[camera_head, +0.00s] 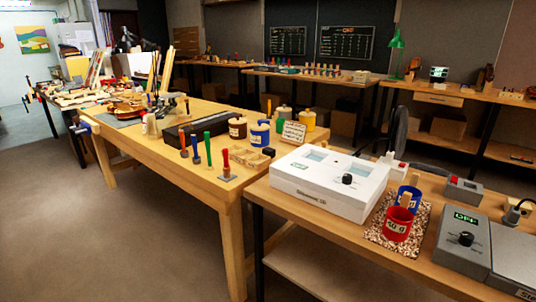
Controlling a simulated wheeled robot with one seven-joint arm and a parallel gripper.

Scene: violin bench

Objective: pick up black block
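A long, low black block or box (197,126) lies on the wooden workbench (150,160) in the middle of the view. Its near side is partly hidden behind upright tools with red, blue and green handles (207,146). I cannot tell for certain whether it is the black block named in the task. My gripper is not in view.
Labelled jars (238,129) and a small wooden tray (255,158) stand right of the black block. A violin (125,108) lies behind it. A nearer bench holds a white device (328,182) and red (398,224) and blue cups. Open floor (90,230) lies at left.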

